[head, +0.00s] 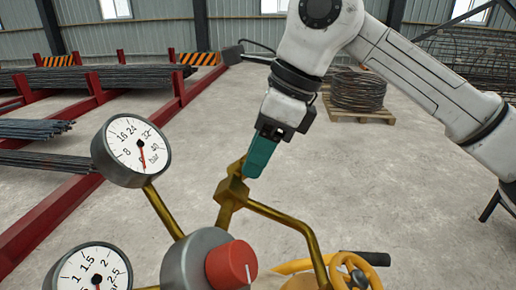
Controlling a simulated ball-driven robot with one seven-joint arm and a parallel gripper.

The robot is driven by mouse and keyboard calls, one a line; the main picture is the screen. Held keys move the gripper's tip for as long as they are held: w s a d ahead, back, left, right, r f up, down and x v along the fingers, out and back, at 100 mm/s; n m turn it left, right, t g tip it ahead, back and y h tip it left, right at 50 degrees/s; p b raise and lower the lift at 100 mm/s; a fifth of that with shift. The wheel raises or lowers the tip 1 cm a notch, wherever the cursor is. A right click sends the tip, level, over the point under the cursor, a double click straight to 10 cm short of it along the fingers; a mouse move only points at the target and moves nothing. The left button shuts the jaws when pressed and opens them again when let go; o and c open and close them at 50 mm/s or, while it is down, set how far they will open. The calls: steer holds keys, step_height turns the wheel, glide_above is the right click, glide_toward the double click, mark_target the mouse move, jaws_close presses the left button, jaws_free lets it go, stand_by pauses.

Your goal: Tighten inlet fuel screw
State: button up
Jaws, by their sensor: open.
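A brass fitting with an upright, flat-topped piece (232,188) stands at the centre of the head view. It looks like the inlet screw, though no label shows. My gripper (254,172), with teal fingers, points down at its upper right. The fingers overlap the top of the brass piece in the picture; I cannot tell whether they touch it. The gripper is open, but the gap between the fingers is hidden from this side. A grey regulator body (190,262) with a red knob (231,265) sits below the fitting.
A bar gauge (131,149) and a second gauge (92,272) stand left of the fitting. A bent brass pipe (290,221) runs right. A yellow valve wheel (352,268) is at the bottom right. Red racks with rebar (95,77) lie behind; the concrete floor between is clear.

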steer(key=shift+f, duration=0.15)
steer(key=shift+c, duration=0.2)
steer(key=c, duration=0.7)
